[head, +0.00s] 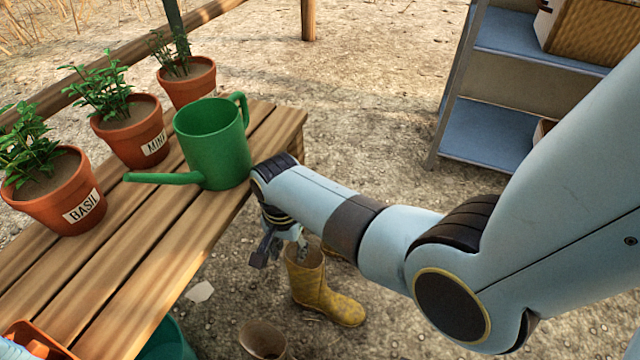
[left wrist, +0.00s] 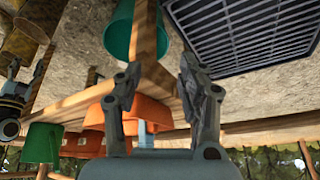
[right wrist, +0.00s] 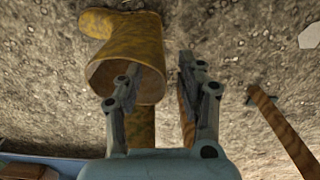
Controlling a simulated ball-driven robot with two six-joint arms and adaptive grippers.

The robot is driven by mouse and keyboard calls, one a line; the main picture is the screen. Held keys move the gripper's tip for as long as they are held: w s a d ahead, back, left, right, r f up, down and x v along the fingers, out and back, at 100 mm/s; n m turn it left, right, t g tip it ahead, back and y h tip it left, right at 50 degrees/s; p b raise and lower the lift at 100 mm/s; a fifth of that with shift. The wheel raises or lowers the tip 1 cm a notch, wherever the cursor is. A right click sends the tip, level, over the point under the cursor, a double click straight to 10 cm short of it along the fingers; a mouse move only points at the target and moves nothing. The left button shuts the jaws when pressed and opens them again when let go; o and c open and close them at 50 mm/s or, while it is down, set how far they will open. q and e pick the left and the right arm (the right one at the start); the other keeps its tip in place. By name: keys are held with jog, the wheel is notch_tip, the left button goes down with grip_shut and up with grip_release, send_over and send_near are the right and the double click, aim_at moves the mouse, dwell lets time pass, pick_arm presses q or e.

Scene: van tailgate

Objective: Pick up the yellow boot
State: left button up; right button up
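A yellow boot (head: 325,290) stands on the gravel beside the wooden bench, its shaft partly hidden by my right gripper (head: 280,246). In the right wrist view the boot (right wrist: 138,42) shows its open top toward me. My right gripper (right wrist: 160,75) is open; one finger overlaps the boot's opening and the other is clear of its side. I cannot tell whether the finger is inside the shaft or touching. A second yellow piece (head: 338,256) shows behind my right arm, mostly hidden. My left gripper (left wrist: 160,85) is open and empty.
The wooden bench (head: 150,262) holds a green watering can (head: 213,145) and potted herbs (head: 132,130). An empty pot (head: 263,340) and a teal bucket (head: 168,342) sit low near the bench. A shelf (head: 487,135) stands at right. A dark grate (left wrist: 245,35) shows in the left wrist view.

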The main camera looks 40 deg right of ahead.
grip_shut()
jog(key=shift+r, duration=0.15)
dwell(0.5)
